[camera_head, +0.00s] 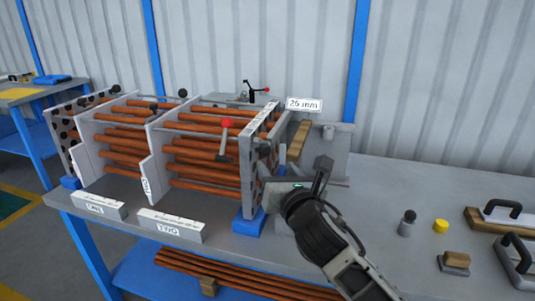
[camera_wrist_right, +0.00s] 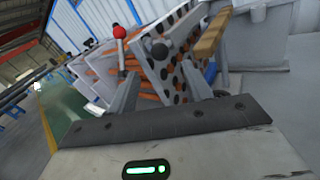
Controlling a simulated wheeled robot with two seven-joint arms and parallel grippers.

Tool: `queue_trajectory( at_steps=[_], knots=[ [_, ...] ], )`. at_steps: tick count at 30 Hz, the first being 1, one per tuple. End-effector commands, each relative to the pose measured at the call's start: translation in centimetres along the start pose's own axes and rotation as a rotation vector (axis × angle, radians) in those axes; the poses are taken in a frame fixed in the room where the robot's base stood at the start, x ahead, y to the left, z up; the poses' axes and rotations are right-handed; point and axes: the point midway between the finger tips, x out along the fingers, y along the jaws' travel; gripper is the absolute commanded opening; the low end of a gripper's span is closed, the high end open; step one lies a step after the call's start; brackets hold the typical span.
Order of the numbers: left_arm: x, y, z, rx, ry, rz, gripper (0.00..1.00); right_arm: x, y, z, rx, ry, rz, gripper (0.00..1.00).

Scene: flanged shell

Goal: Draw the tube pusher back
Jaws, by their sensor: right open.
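The flanged shell's tube bundle of copper-coloured tubes (camera_head: 200,160) lies on the bench, running through upright plates. Its right end is a tube sheet (camera_head: 250,178) with dark holes. A red-knobbed lever (camera_head: 227,123) stands by this end, and it also shows in the right wrist view (camera_wrist_right: 119,33). A dark round knob (camera_wrist_right: 160,48) shows in front of the tube sheet in the wrist view; I cannot tell surely which part is the pusher. My right gripper (camera_wrist_right: 162,85) is open and faces the tube sheet, with the knob beyond the gap between its fingers. My left gripper is out of view.
A wooden strip (camera_head: 299,140) and grey plates stand right of the tube sheet. White label blocks (camera_head: 170,226) lie along the bench's front. A yellow cap (camera_head: 440,226) and black-handled pieces (camera_head: 502,210) lie at the right.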

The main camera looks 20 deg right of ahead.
Motion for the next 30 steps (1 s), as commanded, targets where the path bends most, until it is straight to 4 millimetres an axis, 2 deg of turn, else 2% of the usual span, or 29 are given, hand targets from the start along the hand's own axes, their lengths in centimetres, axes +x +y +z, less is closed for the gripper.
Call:
queue_trajectory(
  at_steps=[3, 9, 15, 23, 24, 29, 30],
  knots=[
    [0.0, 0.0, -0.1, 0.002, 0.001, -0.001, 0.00, 2.7, 0.1, 0.1, 0.004, 0.000, 0.000, 0.50],
    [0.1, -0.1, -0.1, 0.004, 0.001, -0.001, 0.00, 5.9, 0.0, 0.0, 0.003, -0.001, -0.001, 0.50],
    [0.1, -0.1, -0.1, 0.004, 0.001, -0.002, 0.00, 7.2, 0.0, -0.1, 0.002, 0.000, 0.001, 0.50],
    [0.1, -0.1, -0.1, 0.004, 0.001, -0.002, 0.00, 7.3, 0.0, -0.1, 0.002, 0.000, 0.001, 0.50],
    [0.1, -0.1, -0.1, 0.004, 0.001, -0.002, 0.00, 7.3, 0.0, -0.1, 0.002, 0.000, 0.001, 0.47],
    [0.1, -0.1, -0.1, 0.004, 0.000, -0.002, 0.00, 7.3, 0.0, -0.1, 0.002, 0.000, 0.001, 0.03],
    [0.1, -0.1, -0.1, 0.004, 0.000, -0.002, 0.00, 7.3, 0.0, -0.1, 0.002, 0.000, 0.001, 0.00]
  ],
)
